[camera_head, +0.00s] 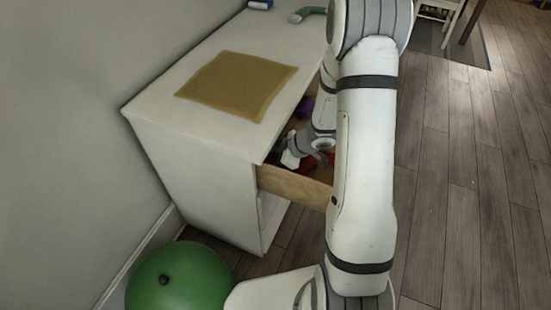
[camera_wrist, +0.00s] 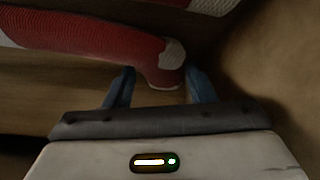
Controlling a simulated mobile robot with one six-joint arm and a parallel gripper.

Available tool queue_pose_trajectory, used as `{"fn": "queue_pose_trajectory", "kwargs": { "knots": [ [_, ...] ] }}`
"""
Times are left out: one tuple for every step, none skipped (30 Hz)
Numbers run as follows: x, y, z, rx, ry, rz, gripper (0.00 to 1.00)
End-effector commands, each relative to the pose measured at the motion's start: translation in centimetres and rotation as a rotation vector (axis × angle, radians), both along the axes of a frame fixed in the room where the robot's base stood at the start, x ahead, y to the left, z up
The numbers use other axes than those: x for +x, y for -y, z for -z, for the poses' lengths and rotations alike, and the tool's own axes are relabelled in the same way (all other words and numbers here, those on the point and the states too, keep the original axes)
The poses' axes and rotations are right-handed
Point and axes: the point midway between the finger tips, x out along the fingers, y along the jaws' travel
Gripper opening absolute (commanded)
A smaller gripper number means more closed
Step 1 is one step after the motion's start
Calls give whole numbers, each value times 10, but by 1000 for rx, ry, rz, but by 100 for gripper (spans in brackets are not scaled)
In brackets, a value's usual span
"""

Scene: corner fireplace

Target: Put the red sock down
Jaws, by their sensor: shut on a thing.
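The red sock (camera_wrist: 100,40) has a pale patch near its end and lies across the wrist view. That end is between the two fingers of my gripper (camera_wrist: 160,82), which is shut on it. In the head view my gripper (camera_head: 290,158) is low inside the open wooden drawer (camera_head: 293,186), close to its contents. Small patches of red show beside the gripper there, but I cannot tell which belong to the held sock. My arm hides the drawer's right part. I cannot tell whether the sock touches the drawer bottom.
The white dresser (camera_head: 195,185) stands against the wall, with a mustard cloth (camera_head: 237,84) on top. A green object (camera_head: 305,13) and a blue one (camera_head: 260,4) lie at its far end. A purple item (camera_head: 303,107) is in the drawer. A green ball (camera_head: 180,278) sits on the floor in front.

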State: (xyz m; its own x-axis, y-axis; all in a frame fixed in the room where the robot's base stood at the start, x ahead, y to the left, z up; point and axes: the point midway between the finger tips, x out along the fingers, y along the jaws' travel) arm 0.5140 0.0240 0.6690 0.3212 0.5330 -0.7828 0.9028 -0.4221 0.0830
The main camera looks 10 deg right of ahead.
Motion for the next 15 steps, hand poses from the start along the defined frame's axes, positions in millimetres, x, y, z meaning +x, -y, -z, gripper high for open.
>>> {"fn": "queue_pose_trajectory", "kwargs": {
  "knots": [
    [0,0,2,0,0,0,25],
    [0,0,3,0,0,0,25],
    [0,0,4,0,0,0,25],
    [0,0,4,0,0,0,25],
    [0,0,4,0,1,-1,25],
    [0,0,4,0,1,-1,25],
    [0,0,4,0,1,-1,52],
    [0,0,4,0,1,-1,54],
    [0,0,4,0,1,-1,58],
    [0,0,4,0,0,0,60],
    [0,0,4,0,0,0,62],
    [0,0,4,0,0,0,66],
    [0,0,4,0,0,0,68],
    [0,0,4,0,0,0,71],
    [0,0,4,0,0,0,72]
  ]
}}
